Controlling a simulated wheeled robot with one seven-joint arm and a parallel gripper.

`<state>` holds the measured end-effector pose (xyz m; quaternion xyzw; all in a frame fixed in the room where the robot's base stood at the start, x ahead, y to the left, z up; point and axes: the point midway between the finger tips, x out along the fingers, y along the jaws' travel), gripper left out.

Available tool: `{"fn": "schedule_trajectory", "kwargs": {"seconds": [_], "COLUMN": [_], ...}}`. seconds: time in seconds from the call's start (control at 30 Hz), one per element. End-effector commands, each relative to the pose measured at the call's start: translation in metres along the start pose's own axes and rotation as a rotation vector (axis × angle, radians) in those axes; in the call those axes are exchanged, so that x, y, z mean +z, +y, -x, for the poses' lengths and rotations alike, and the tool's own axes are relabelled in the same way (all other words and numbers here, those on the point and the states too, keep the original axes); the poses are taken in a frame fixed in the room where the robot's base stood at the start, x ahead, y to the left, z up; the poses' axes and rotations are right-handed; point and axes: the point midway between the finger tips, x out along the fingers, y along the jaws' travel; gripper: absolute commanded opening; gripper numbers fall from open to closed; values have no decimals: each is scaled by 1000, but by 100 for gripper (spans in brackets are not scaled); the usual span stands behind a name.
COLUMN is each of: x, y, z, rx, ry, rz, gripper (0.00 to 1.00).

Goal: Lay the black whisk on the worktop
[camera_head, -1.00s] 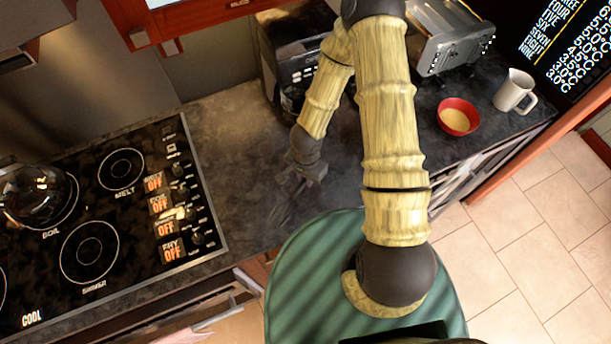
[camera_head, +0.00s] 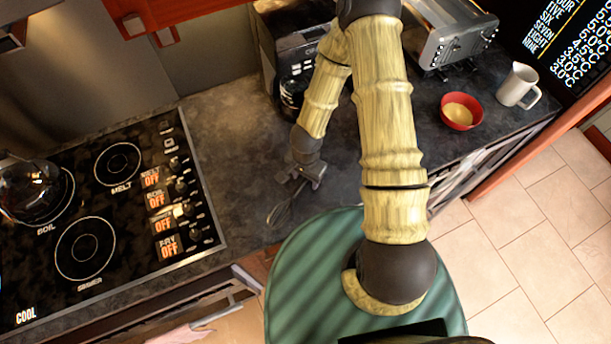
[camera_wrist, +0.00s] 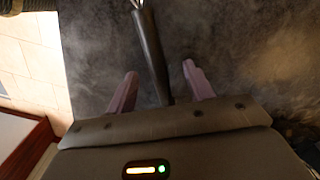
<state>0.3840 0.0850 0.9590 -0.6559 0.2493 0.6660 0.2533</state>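The black whisk (camera_head: 283,213) is at the front of the dark worktop (camera_head: 228,125), between the hob and my green base. It appears to lie on the worktop, its wire end toward the front edge. My gripper (camera_head: 303,180) is low over its handle end. In the wrist view, the whisk handle (camera_wrist: 151,52) runs between the two fingers of my gripper (camera_wrist: 160,84). The fingers are spread, with a gap on both sides of the handle. The handle's near end is close to the gripper body.
The hob (camera_head: 110,215) with a glass kettle (camera_head: 30,188) is on the left. A coffee machine (camera_head: 285,60), toaster (camera_head: 450,35), red bowl (camera_head: 461,111) and white mug (camera_head: 518,86) stand at the back and right. The worktop beside the hob is clear.

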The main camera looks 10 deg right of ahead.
Motion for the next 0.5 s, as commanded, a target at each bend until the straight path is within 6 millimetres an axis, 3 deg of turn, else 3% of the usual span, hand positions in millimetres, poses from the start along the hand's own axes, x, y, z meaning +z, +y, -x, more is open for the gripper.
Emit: {"fn": "schedule_trajectory", "kwargs": {"seconds": [0.4, 0.5], "x": [0, 0], "y": [0, 0], "z": [0, 0], "rx": [0, 0], "ry": [0, 0], "rz": [0, 0], "gripper": [52, 70]}}
